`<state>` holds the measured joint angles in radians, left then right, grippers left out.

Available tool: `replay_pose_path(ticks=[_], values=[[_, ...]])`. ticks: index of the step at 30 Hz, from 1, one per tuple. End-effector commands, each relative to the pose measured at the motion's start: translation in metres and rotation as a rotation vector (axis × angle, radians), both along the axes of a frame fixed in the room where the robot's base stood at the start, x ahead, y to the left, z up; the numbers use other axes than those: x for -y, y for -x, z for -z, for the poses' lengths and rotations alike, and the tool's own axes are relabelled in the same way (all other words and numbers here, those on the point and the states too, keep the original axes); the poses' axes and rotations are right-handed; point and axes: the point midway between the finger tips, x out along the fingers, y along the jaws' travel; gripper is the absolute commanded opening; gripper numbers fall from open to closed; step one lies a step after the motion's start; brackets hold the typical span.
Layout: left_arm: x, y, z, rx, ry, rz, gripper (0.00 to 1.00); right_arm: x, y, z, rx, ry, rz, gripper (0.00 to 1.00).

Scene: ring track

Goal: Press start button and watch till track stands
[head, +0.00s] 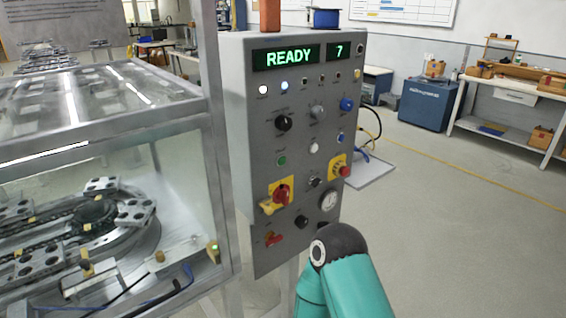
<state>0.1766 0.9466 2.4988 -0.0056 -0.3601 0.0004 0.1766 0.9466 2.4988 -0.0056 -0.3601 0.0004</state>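A grey control panel (245,130) stands upright in the middle of the head view. Its green display (289,57) reads READY, and a smaller display (339,51) reads 7. A green button (282,160) sits on the left half of the panel; the small label above it is too small to read surely. The ring track (130,248) is behind clear panes at the left, with several drilled metal carriers on it. One of my teal arms comes up from the bottom edge in front of the panel's lower right. Neither gripper shows.
The glazed enclosure's frame post (213,120) stands just left of the panel. Open floor (440,230) lies to the right.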

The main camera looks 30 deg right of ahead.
Motion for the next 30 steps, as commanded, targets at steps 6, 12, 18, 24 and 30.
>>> replay_pose_path(ticks=[6, 12, 18, 24, 30], values=[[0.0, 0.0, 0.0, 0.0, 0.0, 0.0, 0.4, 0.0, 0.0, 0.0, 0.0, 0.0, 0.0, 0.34], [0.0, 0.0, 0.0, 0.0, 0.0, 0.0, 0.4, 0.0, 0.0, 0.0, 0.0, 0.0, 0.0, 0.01], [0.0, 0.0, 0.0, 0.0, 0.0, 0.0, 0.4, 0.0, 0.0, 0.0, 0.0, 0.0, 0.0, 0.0], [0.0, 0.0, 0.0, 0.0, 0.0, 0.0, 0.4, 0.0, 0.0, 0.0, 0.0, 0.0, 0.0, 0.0], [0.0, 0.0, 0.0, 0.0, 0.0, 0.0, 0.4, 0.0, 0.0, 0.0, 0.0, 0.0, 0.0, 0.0]])
